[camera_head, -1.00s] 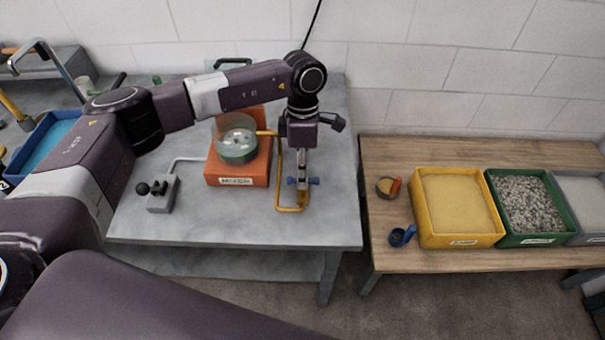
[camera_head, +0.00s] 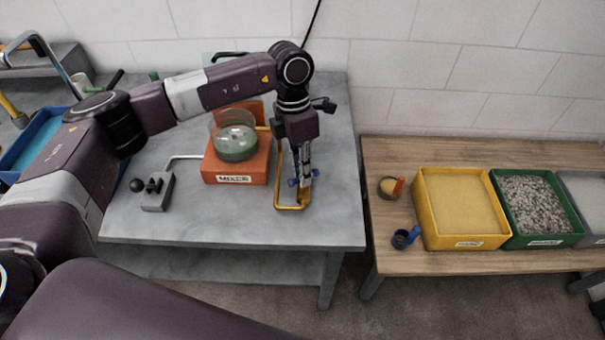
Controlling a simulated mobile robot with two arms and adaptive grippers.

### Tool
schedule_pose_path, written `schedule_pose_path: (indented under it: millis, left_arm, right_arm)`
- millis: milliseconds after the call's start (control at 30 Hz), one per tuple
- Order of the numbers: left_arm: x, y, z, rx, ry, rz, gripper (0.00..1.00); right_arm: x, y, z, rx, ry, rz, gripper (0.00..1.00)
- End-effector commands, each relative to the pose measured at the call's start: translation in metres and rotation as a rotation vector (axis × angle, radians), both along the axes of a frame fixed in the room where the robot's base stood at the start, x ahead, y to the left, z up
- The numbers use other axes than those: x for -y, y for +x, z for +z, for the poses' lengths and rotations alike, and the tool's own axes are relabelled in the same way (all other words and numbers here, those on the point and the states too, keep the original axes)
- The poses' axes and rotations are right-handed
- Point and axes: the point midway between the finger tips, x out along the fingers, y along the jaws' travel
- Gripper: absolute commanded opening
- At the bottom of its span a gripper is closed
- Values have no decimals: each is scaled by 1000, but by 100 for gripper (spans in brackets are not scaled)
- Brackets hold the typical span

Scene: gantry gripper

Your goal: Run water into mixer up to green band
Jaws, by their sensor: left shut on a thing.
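The orange mixer (camera_head: 236,168), with a "MIXER" label on its front, stands on the grey bench. Its clear round bowl (camera_head: 236,122) shows a green band low down and pale contents; I cannot tell the exact water level. A yellow pipe (camera_head: 279,190) runs from beside the mixer to a valve with a blue handle (camera_head: 293,183) in front of it on the right. My left gripper (camera_head: 304,185) points down and is shut on the blue handle, hiding its middle. The handle is tilted, right end higher. My right gripper is out of view.
On the wooden table at right are a yellow bin (camera_head: 430,228), a green gravel bin (camera_head: 540,241), a grey bin and small scoops (camera_head: 405,238). The bench front is clear.

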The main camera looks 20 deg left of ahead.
Motion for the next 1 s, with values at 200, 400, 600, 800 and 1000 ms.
schedule_pose_path:
  millis: [200, 400, 600, 800, 1000]
  left_arm:
    - [0, 1, 2, 5, -3, 48, 0]
    - [0, 2, 2, 5, -2, 56, 0]
    - [0, 2, 3, 5, -2, 55, 0]
    - [0, 1, 2, 3, -2, 54, 29]
    - [0, 1, 1, 2, -1, 52, 29]
  right_arm:
    - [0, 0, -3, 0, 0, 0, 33]
    - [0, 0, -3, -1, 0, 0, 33]
    - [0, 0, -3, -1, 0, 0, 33]
    - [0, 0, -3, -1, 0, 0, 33]
    - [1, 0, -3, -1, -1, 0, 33]
